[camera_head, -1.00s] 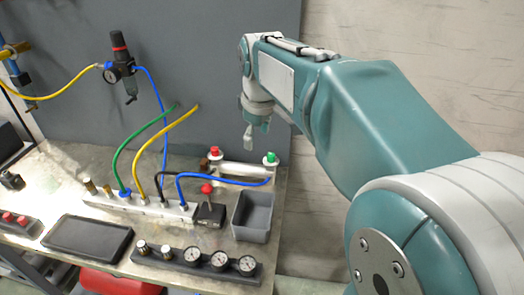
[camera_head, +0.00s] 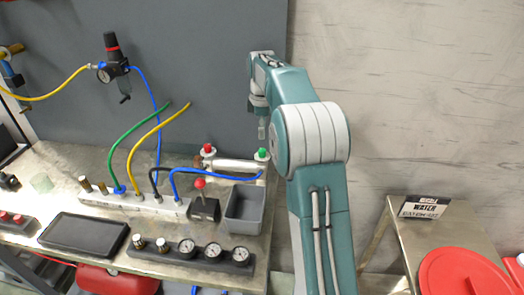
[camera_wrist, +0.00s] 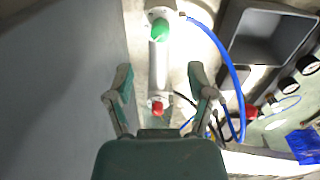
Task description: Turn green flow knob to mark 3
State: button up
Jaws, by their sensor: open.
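The green flow knob (camera_head: 262,154) sits on the right end of a silver cylinder (camera_head: 235,164) at the back right of the bench. A red knob (camera_head: 208,149) sits on its left end. In the wrist view the green knob (camera_wrist: 160,30) is at the top, ahead of the fingers, and the red knob (camera_wrist: 157,107) lies between and below the fingertips. My gripper (camera_wrist: 160,75) is open and empty, its two fingers spread on either side of the cylinder. In the head view my gripper (camera_head: 262,128) hangs just above the green knob. The marks around the knob are too small to read.
A blue hose (camera_head: 215,174) runs to the cylinder near the green knob. A grey bin (camera_head: 245,208), a red-topped lever box (camera_head: 204,207) and a gauge strip (camera_head: 190,256) stand in front. The grey back panel (camera_head: 210,70) rises close behind.

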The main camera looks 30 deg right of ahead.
aim_at(262, 149)
notch_tip(262, 149, down, 8)
jog(key=shift+f, duration=0.2)
jog(key=shift+c, duration=0.3)
grip_shut()
